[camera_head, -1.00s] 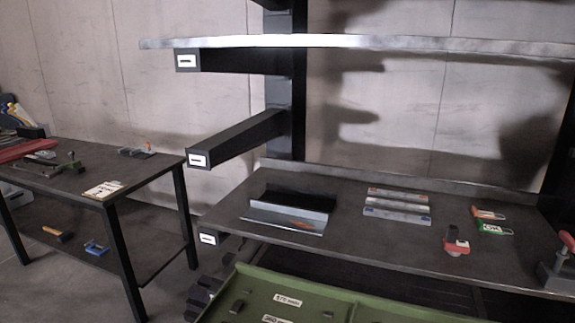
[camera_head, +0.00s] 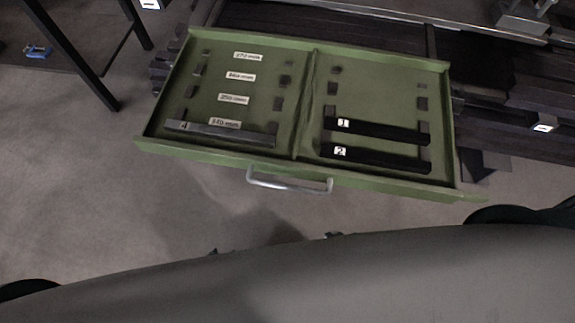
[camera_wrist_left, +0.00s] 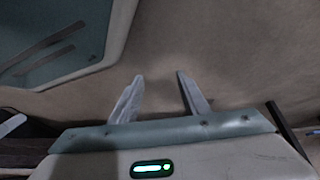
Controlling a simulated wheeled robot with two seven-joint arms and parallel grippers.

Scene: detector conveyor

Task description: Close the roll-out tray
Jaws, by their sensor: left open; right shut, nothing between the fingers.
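The roll-out tray (camera_head: 210,155) is a green, shallow drawer, pulled out from under the rack in the head view. A silver bar handle (camera_head: 290,187) is on its front edge. A grey bar marked 4 (camera_head: 225,134) lies in the left half; black bars marked 1 (camera_head: 385,132) and 2 (camera_head: 380,158) lie in the right half. My left gripper (camera_wrist_left: 162,95) is open and empty over the floor in the left wrist view.
Dark rack parts (camera_head: 480,85) lie behind and right of the tray. A side table's dark leg (camera_head: 75,60) stands at the left, with a blue clamp (camera_head: 37,51) near it. The floor (camera_head: 110,190) in front of the tray is clear.

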